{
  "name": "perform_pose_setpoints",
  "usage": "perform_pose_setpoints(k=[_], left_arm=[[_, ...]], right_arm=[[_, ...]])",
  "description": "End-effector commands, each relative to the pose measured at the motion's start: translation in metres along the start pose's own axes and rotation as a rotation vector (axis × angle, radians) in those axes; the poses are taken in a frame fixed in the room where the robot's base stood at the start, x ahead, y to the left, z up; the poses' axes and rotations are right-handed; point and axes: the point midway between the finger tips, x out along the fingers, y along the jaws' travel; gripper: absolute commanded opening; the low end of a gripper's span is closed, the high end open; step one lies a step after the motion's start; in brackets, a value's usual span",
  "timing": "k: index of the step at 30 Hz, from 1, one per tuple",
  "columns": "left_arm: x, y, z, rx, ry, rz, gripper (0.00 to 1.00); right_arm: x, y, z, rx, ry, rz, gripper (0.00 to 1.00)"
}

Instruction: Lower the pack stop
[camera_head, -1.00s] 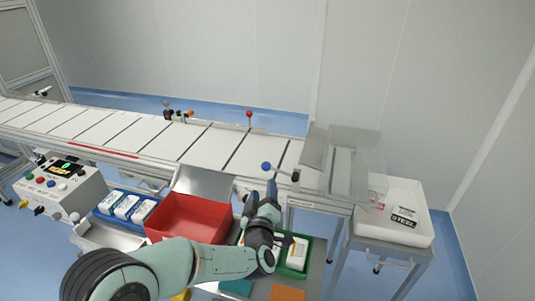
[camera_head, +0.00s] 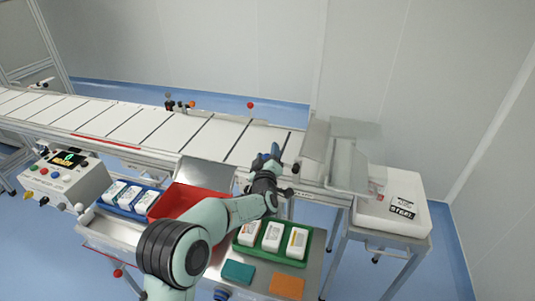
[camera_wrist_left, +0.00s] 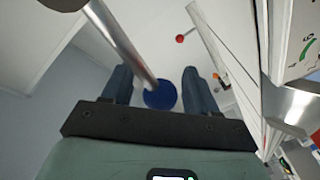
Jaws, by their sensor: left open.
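In the left wrist view a round blue knob (camera_wrist_left: 160,95) sits at the end of a metal rod (camera_wrist_left: 122,42). My left gripper (camera_wrist_left: 158,88) is open, with one dark blue finger on each side of the knob. Gaps show between knob and fingers, and I cannot tell whether either touches. In the head view my left gripper (camera_head: 273,151) is at the conveyor's near edge, left of the metal and clear plates (camera_head: 345,155) at its right end. There the knob cannot be told apart from the blue fingers. My right gripper is not in view.
The conveyor (camera_head: 170,130) runs along the back. A control box (camera_head: 65,178), a red bin (camera_head: 178,202) and a green tray (camera_head: 302,258) with white packs stand in front. A white box (camera_head: 395,210) is at right. A red ball (camera_head: 250,105) shows behind the conveyor.

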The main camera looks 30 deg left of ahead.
Motion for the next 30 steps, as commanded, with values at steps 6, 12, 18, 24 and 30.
perform_pose_setpoints(k=[6, 12, 18, 24, 30], left_arm=[[0.0024, -0.0004, -0.0002, 0.0, 0.001, 0.0, 0.58], [0.0022, -0.0004, -0.0003, 0.0, 0.001, 0.0, 0.26], [0.0021, -0.0005, -0.0001, 0.001, 0.0, -0.001, 0.0], [0.0018, 0.0013, -0.0012, 0.026, 0.003, 0.003, 0.0], [0.0013, 0.0086, -0.0057, 0.114, 0.018, 0.016, 0.0]], right_arm=[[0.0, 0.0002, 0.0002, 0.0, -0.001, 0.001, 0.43], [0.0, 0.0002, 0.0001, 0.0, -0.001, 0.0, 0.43], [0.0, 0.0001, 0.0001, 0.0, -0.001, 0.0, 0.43], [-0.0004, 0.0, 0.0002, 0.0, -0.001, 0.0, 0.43], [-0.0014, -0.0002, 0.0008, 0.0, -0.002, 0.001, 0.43]])
